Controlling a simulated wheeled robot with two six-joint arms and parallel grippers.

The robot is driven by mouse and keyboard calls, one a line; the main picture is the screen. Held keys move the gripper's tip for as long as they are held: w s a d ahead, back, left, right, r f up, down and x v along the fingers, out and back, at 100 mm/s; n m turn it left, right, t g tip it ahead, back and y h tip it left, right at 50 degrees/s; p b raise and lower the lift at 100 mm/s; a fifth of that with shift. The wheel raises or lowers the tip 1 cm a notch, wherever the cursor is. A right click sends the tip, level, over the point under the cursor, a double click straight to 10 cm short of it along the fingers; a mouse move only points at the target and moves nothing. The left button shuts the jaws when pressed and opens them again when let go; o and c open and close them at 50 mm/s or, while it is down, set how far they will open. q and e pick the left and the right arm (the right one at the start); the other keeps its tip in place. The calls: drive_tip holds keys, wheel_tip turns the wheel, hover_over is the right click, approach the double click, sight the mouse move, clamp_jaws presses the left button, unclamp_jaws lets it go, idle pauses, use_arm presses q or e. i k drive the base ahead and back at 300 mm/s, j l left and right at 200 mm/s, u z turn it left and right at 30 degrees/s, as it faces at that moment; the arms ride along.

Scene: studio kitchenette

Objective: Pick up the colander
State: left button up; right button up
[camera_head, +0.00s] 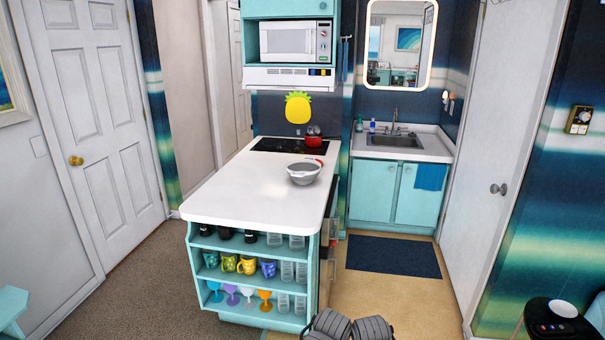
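The colander (303,172) looks like a small grey and white bowl. It stands upright on the white countertop (245,195), near its right edge and in front of the cooktop. Nothing covers it, and its holes are too small to make out. Dark grey rounded parts of my own arms show at the bottom edge of the head view, well below and in front of the counter. Neither gripper's fingers can be seen.
A red pot (314,138) stands by the black cooktop (290,146) behind the colander. Shelves (208,262) with mugs and glasses fill the counter's front. A dark blue mat (393,256) lies on open floor to the right. A sink (396,141) is further back.

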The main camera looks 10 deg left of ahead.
sight(304, 171)
drive_tip(key=i+z, duration=0.15)
drive_tip(key=i, duration=0.5)
drive_tip(key=i+j+z, duration=0.15)
drive_tip(key=i, duration=0.45)
drive_tip(key=i+j+z, duration=0.15)
drive_tip(key=i, duration=0.5)
